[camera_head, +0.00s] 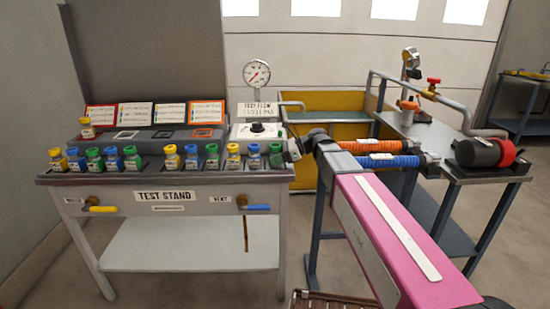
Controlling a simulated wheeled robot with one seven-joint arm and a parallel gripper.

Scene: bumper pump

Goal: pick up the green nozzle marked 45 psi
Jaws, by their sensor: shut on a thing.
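Several nozzles with green, blue and yellow tops stand in a row along the front of the test stand (165,178). Green nozzles are at the left (93,156), beside it (131,156), right of the middle (212,153) and at the right end (276,153). Their pressure markings are too small to read. My gripper (288,150) is small and dark at the right end of the row, against the right-end green nozzle. It appears shut on that nozzle, which is upright at row height. The fingertips are hard to make out, and whether the nozzle is lifted cannot be told.
A pressure gauge (256,73) stands above a white test box (256,134). Orange (362,146) and blue (388,162) hoses lie beyond my arm, near a grey bench (425,130) with piping.

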